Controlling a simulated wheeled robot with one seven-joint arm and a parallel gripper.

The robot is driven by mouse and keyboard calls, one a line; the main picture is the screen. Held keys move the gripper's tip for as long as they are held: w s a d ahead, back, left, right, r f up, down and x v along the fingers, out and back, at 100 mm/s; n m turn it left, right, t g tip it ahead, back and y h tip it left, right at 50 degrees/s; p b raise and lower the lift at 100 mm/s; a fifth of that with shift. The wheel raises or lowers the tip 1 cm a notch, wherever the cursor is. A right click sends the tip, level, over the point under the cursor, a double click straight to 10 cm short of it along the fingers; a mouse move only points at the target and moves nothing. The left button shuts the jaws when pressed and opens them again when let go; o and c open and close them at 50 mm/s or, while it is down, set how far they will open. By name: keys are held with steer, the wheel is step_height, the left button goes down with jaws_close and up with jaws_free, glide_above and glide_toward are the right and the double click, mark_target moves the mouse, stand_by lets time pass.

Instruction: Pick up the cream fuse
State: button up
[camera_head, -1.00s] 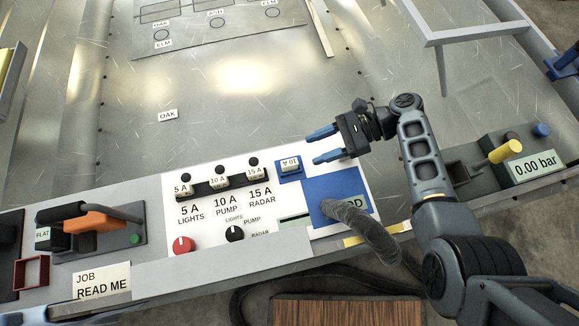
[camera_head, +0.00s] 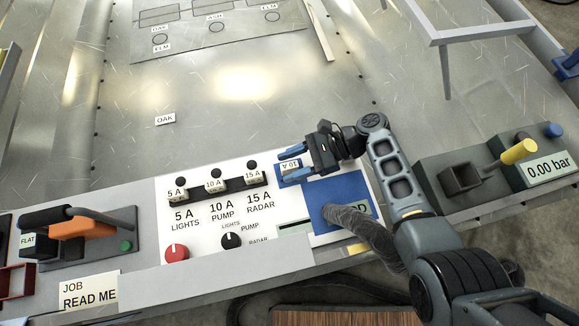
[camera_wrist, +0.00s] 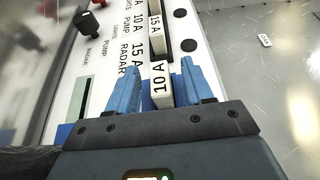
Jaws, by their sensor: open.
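A cream fuse marked 10 A (camera_head: 290,165) sits in a blue holder on the white panel, right of the fuse row. In the wrist view this fuse (camera_wrist: 160,85) shows between the two blue fingers of my gripper (camera_wrist: 160,67). My gripper (camera_head: 284,163) is open, with one finger on each side of the fuse; I cannot tell whether either finger touches it. More cream fuses marked 5 A (camera_head: 176,193), 10 A (camera_head: 214,185) and 15 A (camera_head: 252,178) stand in a black rack to the left. The fingers partly hide the blue holder.
A red knob (camera_head: 176,252) and a black knob (camera_head: 231,240) are below the rack. A yellow-handled lever (camera_head: 518,152) stands at right, an orange handle (camera_head: 82,228) at left. The metal hull floor behind is mostly clear.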

steer(key=shift+c, duration=0.2)
jaws_close()
stand_by(0.3)
